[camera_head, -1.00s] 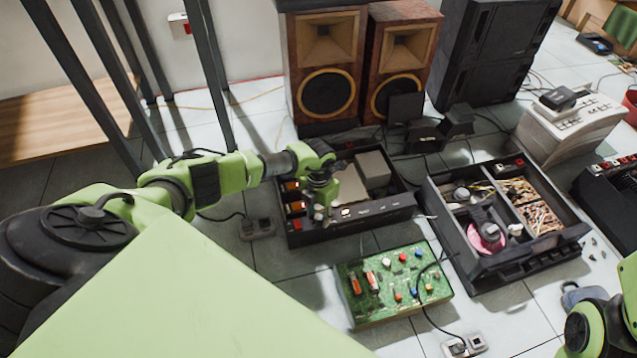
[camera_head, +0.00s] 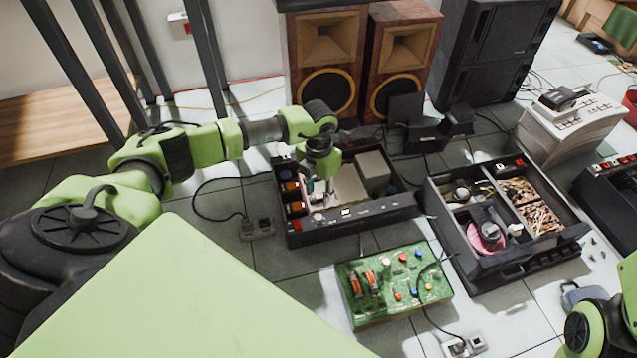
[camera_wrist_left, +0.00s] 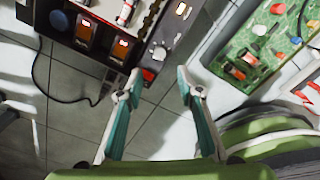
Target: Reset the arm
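My left arm reaches in from the left in the head view. Its gripper (camera_head: 328,184) hangs pointing down above the left part of the open black hi-fi chassis (camera_head: 362,213). In the left wrist view the two teal-lined fingers of the left gripper (camera_wrist_left: 160,95) stand apart with nothing between them. Beyond the fingertips are the chassis (camera_wrist_left: 75,80) with its lit orange parts and grey floor tiles. My right arm (camera_head: 597,325) shows only in part at the lower right edge of the head view; its fingers are hidden.
A green circuit board (camera_head: 393,283) lies in front of the chassis. An open black parts case (camera_head: 540,255) stands to the right. Wooden speakers (camera_head: 325,60) and a black speaker (camera_head: 490,50) stand behind. A socket block (camera_head: 257,229) with a cable lies left of the chassis.

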